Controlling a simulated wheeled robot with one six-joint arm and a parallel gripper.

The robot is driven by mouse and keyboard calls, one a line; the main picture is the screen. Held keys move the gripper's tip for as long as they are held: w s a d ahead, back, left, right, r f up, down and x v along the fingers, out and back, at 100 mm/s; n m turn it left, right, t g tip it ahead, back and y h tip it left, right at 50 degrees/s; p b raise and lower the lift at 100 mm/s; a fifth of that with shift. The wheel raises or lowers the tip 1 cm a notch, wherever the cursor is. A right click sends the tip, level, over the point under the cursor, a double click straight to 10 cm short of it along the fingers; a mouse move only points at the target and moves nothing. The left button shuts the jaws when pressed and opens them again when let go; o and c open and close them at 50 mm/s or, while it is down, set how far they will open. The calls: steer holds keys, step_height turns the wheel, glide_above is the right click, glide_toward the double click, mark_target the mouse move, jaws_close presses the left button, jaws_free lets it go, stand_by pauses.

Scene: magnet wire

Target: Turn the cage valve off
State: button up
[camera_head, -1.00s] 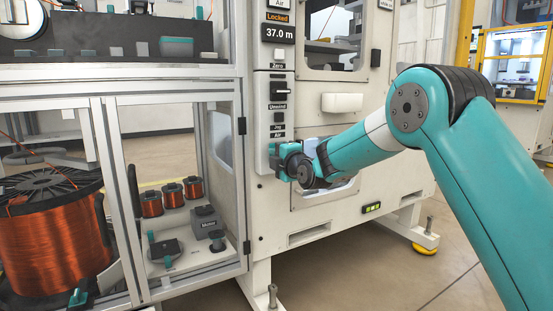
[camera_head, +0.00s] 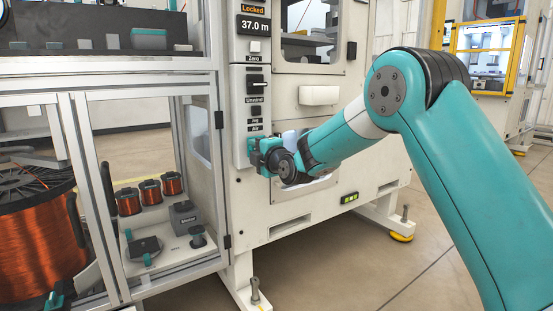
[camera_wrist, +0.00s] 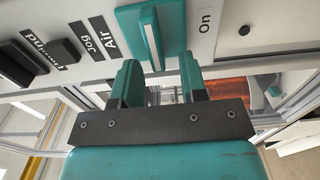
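A teal valve block with a raised lighter teal handle (camera_wrist: 151,40) sits on the white panel in the wrist view, between the label "Air" and the label "On" (camera_wrist: 206,20). I cannot read the word "cage" on it. My gripper (camera_wrist: 160,62) is open, its two teal fingers apart with the handle's near end lying across the gap between them. I cannot tell whether they touch it. In the head view my gripper (camera_head: 262,155) is at the panel's lower end, just below the "Air" label, and it hides the valve there.
Black switches (camera_head: 256,82) labelled "Unwind" and "Jog" sit above on the panel (camera_head: 241,110), below a "Locked 37.0 m" display (camera_head: 254,26). A framed enclosure (camera_head: 88,180) on the left holds copper spools. Open floor (camera_head: 330,260) lies at the lower right.

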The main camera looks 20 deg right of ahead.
steer(key=v, duration=1.6)
steer(key=shift+p, duration=0.3)
